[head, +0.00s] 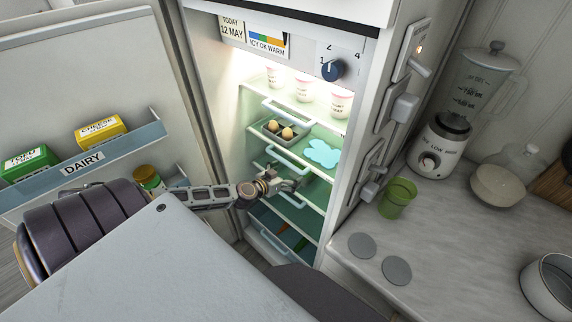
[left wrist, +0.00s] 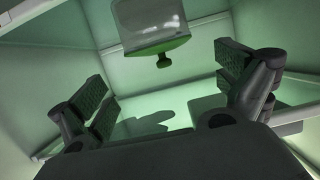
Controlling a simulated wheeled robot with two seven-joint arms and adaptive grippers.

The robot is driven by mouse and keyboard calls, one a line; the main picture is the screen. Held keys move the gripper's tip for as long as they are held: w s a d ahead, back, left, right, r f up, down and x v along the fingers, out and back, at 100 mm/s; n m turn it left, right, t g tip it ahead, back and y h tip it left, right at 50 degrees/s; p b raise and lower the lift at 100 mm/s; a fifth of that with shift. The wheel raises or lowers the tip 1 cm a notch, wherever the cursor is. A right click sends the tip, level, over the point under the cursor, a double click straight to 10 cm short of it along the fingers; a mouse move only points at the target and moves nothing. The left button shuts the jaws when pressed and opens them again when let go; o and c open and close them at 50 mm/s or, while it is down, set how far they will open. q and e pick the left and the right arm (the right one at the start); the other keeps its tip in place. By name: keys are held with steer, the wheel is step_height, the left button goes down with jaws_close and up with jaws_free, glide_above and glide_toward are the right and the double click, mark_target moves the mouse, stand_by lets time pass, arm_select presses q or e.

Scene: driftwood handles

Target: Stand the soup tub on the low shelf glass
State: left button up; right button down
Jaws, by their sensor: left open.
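The low shelf glass (head: 300,217) is a pale green pane in the open fridge, below the shelf with the egg tray. Part of it is hidden behind my left gripper (head: 288,184), which reaches into the fridge from the left. In the left wrist view my left gripper (left wrist: 170,95) is open, with nothing between its fingers. A clear container with a green end and a dark knob (left wrist: 152,28) shows beyond the fingertips, apart from them. I cannot tell whether it is the soup tub. No soup tub is clear in the head view. My right gripper is not in view.
An egg tray (head: 278,133) and a light blue patch (head: 322,153) are on the shelf above. Pink-marked cups (head: 303,88) stand on the top shelf. The open fridge door holds a dairy rack (head: 110,152). A green cup (head: 397,198) stands on the counter (head: 440,225) at right.

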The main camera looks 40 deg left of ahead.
arm_select(q)
steer(key=shift+s+r, duration=0.1)
steer(key=shift+s, duration=0.25)
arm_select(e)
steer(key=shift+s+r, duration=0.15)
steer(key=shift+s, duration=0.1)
arm_select(q)
steer(key=shift+s, duration=0.1)
stand_by(0.5)
